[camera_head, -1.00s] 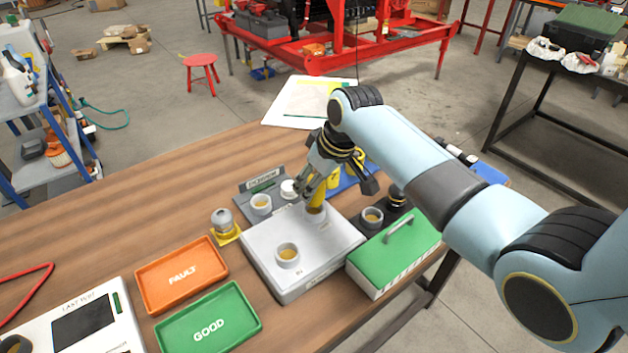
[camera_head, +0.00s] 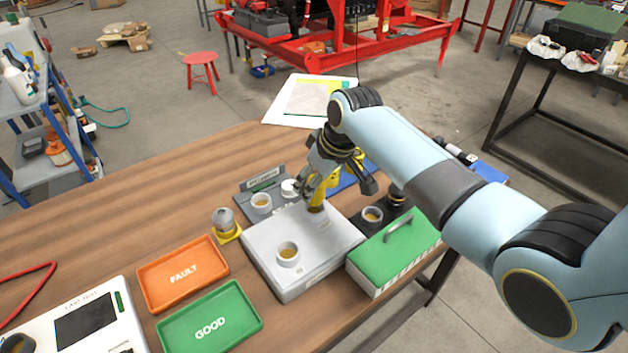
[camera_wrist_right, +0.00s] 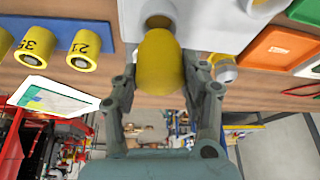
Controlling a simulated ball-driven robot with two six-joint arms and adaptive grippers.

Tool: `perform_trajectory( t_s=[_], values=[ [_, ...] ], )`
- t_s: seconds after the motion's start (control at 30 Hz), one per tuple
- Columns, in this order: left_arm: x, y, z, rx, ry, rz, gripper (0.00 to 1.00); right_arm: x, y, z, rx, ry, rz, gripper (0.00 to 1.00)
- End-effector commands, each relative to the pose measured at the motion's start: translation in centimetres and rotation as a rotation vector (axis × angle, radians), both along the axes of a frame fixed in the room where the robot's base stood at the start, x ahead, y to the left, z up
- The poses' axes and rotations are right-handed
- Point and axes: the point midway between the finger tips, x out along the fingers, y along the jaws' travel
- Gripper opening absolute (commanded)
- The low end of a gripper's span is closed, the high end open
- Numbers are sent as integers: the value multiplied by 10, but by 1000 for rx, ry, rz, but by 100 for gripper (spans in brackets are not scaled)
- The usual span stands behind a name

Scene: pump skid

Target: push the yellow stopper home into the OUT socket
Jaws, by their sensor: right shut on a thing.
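The yellow stopper (camera_wrist_right: 160,62) is between the fingers of my right gripper (camera_wrist_right: 164,78), which is shut on it. In the head view, the right gripper (camera_head: 319,190) is over the far part of the pale grey block (camera_head: 325,238). In the wrist view, a round socket (camera_wrist_right: 158,17) shows just beyond the stopper's end. The stopper hides part of it, so I cannot tell how deep the stopper sits. A second, open-topped socket (camera_head: 288,254) is nearer on the same block. I cannot read the socket labels. My left gripper is not in view.
An orange FAULT tray (camera_head: 182,274) and a green GOOD tray (camera_head: 210,318) lie left of the block. A green-lidded box (camera_head: 398,252) with a handle stands close on its right. A small capped fitting (camera_head: 223,221) stands at its left.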

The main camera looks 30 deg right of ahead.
Motion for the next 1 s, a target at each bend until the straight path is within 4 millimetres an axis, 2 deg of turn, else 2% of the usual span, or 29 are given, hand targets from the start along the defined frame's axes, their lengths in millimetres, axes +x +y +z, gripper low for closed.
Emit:
perform_trajectory(
  t_s=[1.0],
  values=[
    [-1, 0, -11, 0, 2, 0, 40, 0, 0, -20, 0, 0, 0, 7]
  ],
)
